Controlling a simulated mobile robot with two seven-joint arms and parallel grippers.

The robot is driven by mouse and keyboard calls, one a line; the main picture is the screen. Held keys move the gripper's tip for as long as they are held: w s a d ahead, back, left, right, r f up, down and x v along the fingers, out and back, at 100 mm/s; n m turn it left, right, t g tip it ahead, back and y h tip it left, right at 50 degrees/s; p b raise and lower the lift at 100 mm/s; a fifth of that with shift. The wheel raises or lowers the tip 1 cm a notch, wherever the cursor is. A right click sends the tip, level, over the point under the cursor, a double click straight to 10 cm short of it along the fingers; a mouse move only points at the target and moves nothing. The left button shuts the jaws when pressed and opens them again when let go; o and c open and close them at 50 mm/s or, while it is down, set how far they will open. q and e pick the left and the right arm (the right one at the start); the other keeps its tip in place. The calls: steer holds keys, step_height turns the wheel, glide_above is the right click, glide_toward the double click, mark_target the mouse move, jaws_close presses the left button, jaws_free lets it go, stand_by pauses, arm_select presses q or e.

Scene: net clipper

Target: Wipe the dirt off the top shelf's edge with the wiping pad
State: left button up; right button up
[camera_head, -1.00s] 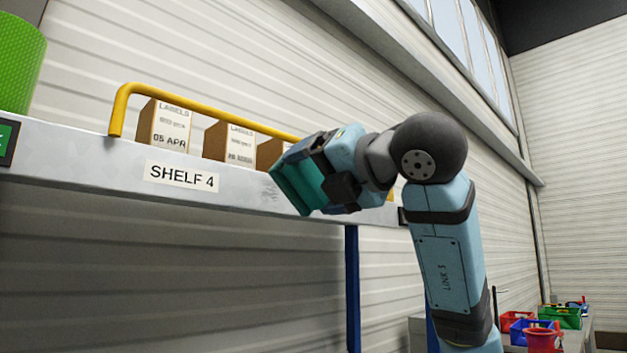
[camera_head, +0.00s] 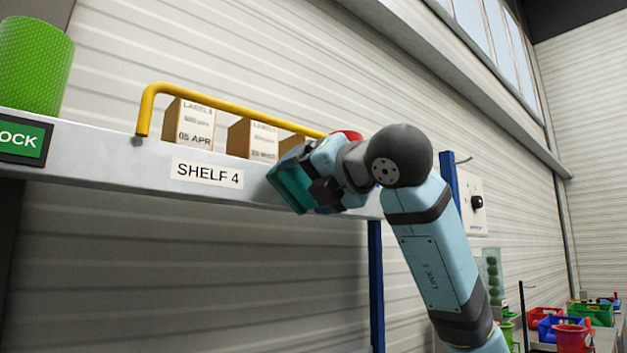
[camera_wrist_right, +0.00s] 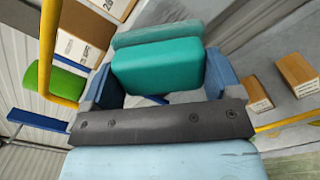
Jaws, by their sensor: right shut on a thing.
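The top shelf's edge (camera_head: 100,162) is a pale metal band across the head view, with a SHELF 4 label (camera_head: 207,173). My right gripper (camera_head: 306,181) is shut on the teal wiping pad (camera_head: 287,189) at the shelf's front edge, right of the label. The pad also shows in the wrist view (camera_wrist_right: 157,66), between the two blue fingers. I cannot tell whether the pad touches the edge. No dirt shows on the uncovered part of the edge; the part behind the pad and gripper is hidden. My left gripper is not in view.
A yellow rail (camera_head: 230,106) runs above the shelf edge, with several label boxes (camera_head: 188,123) behind it. A green cylinder (camera_head: 36,66) stands at the left. A blue post (camera_head: 375,285) stands below the shelf. Coloured bins (camera_head: 561,328) are at the lower right.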

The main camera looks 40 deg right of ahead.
steer(key=shift+w+a, duration=0.1)
steer(key=shift+w, duration=0.9)
stand_by(0.6)
steer(key=shift+d+b, duration=0.35)
steer(key=shift+d, duration=0.85)
steer(key=shift+w+d, duration=0.15)
steer(key=shift+d, duration=0.7)
steer(key=shift+a, duration=2.05)
steer(key=shift+s+b, duration=0.35)
steer(key=shift+s, duration=0.1)
steer(key=shift+s+d+b, duration=0.15)
steer(key=shift+s+b, duration=0.15)
steer(key=shift+s, duration=1)
steer(key=shift+s+d+b, duration=0.1)
steer(key=shift+s+b, duration=0.15)
steer(key=shift+s, duration=1)
